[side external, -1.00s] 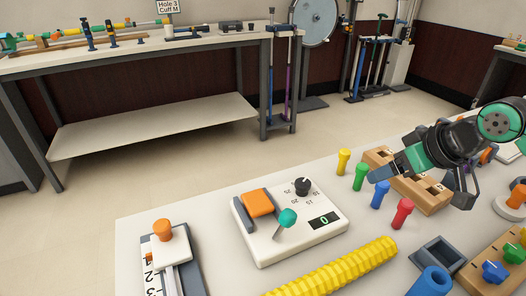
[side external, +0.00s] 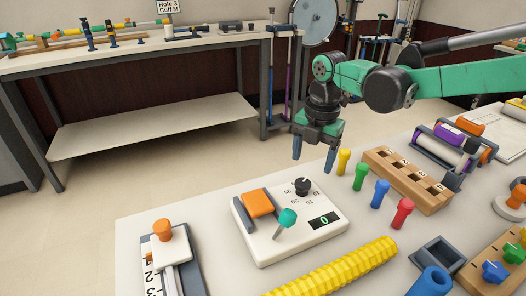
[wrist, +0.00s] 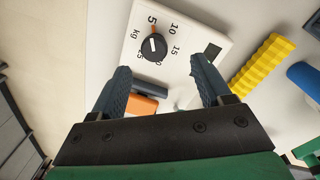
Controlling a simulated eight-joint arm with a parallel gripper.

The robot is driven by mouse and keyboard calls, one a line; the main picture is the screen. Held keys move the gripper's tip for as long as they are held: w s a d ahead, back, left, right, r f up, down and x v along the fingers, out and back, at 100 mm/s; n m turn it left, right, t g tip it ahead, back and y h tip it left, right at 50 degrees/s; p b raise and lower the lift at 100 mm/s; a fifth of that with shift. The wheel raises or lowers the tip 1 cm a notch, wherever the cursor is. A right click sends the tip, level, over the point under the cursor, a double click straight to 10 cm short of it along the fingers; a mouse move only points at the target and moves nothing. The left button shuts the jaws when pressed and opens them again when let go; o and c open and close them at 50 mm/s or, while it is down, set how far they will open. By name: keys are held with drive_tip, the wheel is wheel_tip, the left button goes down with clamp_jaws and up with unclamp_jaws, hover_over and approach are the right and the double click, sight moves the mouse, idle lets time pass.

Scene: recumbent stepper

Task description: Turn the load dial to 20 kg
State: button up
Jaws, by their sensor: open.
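The load dial (side external: 302,186) is a black round knob at the back of a white console (side external: 262,238). In the wrist view the dial (wrist: 153,46) has a pale line on top and an orange mark at its rim beside the 5. Printed numbers ring it; 5, 10 and 15 read clearly, and those nearest me are partly covered. My gripper (side external: 313,155) points down, open and empty, above and slightly behind the dial. In the wrist view the fingers of my gripper (wrist: 160,70) are apart, with the dial just beyond and between their tips, not touched.
The console also carries an orange block (side external: 257,203), a teal-knobbed lever (side external: 287,218) and a display (side external: 324,221) showing a green 0. Yellow, green, blue and red pegs (side external: 381,190) stand to the right. A yellow ridged bar (side external: 335,272) lies in front.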

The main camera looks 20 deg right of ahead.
sight(303, 182)
drive_tip(key=shift+w+a+f+n+g, duration=0.2)
drive_tip(key=shift+f+n, duration=0.2)
drive_tip(key=shift+n, duration=0.2)
drive_tip(key=shift+w+a+f+n+g, duration=0.1)
drive_tip(key=shift+w+a+f+n, duration=0.1)
drive_tip(key=shift+f+n, duration=0.3)
drive_tip(key=shift+f, duration=2.7)
clamp_jaws()
